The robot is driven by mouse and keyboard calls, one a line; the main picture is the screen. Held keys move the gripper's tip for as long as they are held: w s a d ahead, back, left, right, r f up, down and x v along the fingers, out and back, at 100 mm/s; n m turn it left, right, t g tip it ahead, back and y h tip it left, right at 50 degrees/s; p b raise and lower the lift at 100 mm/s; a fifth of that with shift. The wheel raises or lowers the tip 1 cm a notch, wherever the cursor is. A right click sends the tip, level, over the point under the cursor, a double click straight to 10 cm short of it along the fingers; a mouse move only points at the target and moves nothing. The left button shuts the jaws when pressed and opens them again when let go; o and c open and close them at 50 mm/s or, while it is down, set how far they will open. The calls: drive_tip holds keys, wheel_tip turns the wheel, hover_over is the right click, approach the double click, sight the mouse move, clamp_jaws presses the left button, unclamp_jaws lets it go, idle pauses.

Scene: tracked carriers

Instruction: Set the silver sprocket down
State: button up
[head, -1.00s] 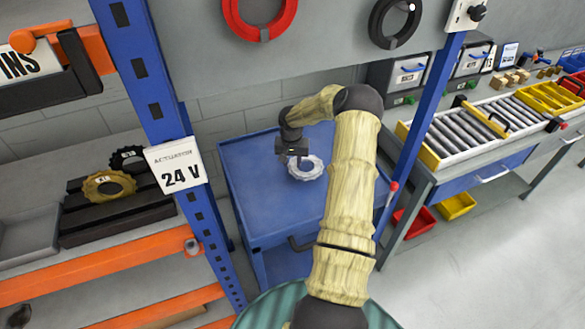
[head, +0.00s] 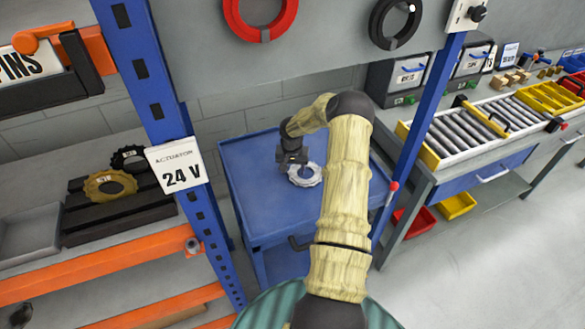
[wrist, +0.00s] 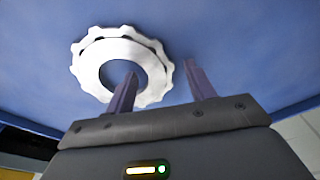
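The silver sprocket (head: 306,183) is a toothed ring that appears to lie flat on the blue cart top (head: 262,205). In the wrist view the sprocket (wrist: 88,66) is at the upper left, with its round hole showing. My gripper (head: 291,166) is just left of and above the sprocket in the head view, partly covering its left edge. In the wrist view the fingers of my gripper (wrist: 161,70) stand apart. The left finger overlaps the ring near its hole; the right finger is clear of it, with a gap between. Whether a finger touches the ring cannot be told.
A blue rack post (head: 150,80) with a 24 V label (head: 182,176) stands left of the cart. Beside it, a gold sprocket (head: 110,184) and a black one (head: 128,157) sit on a dark holder. A workbench with a roller tray (head: 478,125) is at right.

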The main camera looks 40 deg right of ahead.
drive_tip(key=r, duration=0.7)
drive_tip(key=shift+s+a+r, duration=0.3)
drive_tip(key=shift+r, duration=0.05)
idle(0.4)
